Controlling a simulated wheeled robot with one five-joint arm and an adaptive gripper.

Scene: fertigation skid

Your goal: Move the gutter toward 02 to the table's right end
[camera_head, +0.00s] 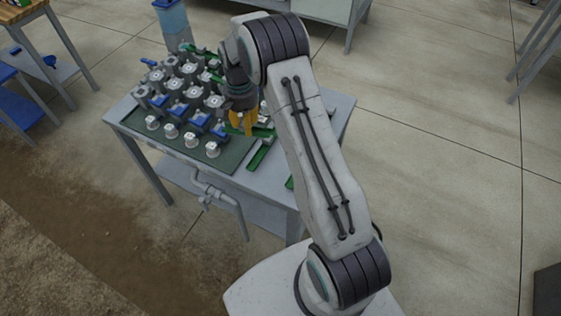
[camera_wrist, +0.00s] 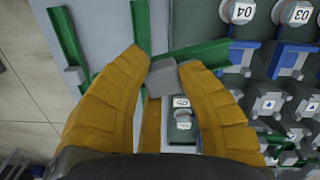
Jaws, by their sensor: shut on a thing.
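My gripper (camera_wrist: 164,68), with orange fingers, is shut on a small grey block (camera_wrist: 163,80) at the near end of a green gutter (camera_wrist: 208,50). That gutter runs right in the wrist view, toward the valve rows; I take it for the one toward 02, whose label I cannot read. Two more green gutters lie on the table: one at the left (camera_wrist: 66,38) and one at the top middle (camera_wrist: 140,22). In the head view my gripper (camera_head: 242,122) is low over the table (camera_head: 337,112), at the right side of the valve rows, and my arm hides part of the right end.
Rows of grey and blue valves (camera_head: 186,90) stand on a green mat (camera_head: 228,158). Knobs marked 03 (camera_wrist: 241,12) and 04 (camera_wrist: 299,14) show in the wrist view. A blue container (camera_head: 171,18) stands behind. A pipe (camera_head: 215,192) hangs at the table's front.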

